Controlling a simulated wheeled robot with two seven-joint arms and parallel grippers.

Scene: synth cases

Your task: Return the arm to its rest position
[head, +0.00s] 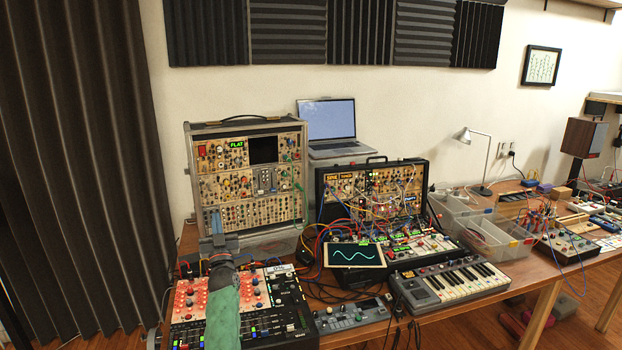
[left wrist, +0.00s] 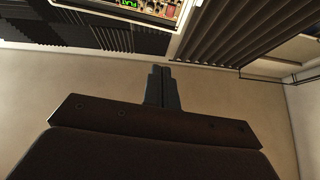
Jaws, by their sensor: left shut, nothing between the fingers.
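My left arm (head: 223,312), with a green sleeve-like section, reaches up from the bottom of the head view over the mixer. My left gripper (head: 218,242) is at its far end, in front of the lower edge of the tall modular case (head: 250,183). In the left wrist view, its two dark fingers (left wrist: 162,88) are together with nothing between them. My right gripper shows in neither view.
The mixer (head: 290,312) lies under my left arm. A cabled synth case (head: 330,205), a screen (head: 354,256) and a keyboard (head: 452,284) stand to the right. A laptop (head: 328,122) is behind. The dark curtain (head: 75,150) hangs at left.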

